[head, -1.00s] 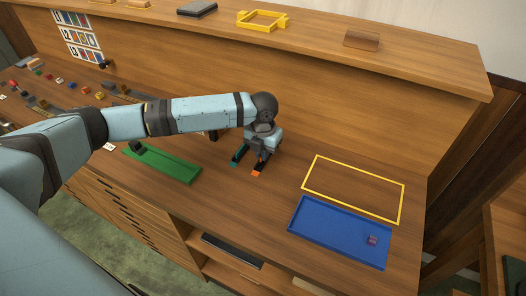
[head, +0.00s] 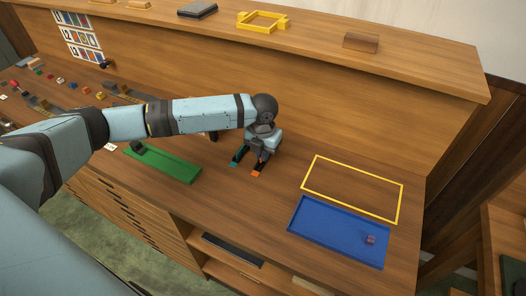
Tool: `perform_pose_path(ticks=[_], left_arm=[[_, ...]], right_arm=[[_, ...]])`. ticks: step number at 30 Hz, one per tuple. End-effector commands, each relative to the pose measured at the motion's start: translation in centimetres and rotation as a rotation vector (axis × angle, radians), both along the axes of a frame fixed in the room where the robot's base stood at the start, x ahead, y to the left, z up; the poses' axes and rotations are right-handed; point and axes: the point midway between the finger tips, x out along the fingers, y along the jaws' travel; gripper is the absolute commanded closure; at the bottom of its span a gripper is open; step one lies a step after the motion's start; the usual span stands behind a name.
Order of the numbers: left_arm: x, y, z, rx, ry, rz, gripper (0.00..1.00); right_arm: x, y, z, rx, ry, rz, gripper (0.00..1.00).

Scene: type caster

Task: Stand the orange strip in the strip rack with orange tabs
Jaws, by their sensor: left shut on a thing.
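My left gripper (head: 261,153) points down over the bench, just above a small dark rack with an orange tab (head: 257,173). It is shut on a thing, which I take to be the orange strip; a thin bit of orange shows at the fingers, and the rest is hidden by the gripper. I cannot tell whether the strip is seated in the rack or just above it. Beside it, to the left, lies a similar dark rack with a teal end (head: 236,160). My right gripper is not in view.
A green tray (head: 165,163) lies to the left, and a blue tray (head: 330,233) with a small dark reddish block (head: 370,239) to the right. A yellow outline (head: 350,205) is marked behind the blue tray. Several small pieces lie at far left. A raised shelf (head: 320,40) runs behind.

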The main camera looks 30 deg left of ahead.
Motion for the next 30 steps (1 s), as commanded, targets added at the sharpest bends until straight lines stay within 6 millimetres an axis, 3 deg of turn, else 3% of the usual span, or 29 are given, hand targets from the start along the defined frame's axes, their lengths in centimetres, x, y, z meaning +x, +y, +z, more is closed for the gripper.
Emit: perform_pose_path(ticks=[30], left_arm=[[0.04, 0.03, 0.0, 0.001, 0.0, 0.0, 1.0]], right_arm=[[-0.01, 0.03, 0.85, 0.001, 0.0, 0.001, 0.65]])
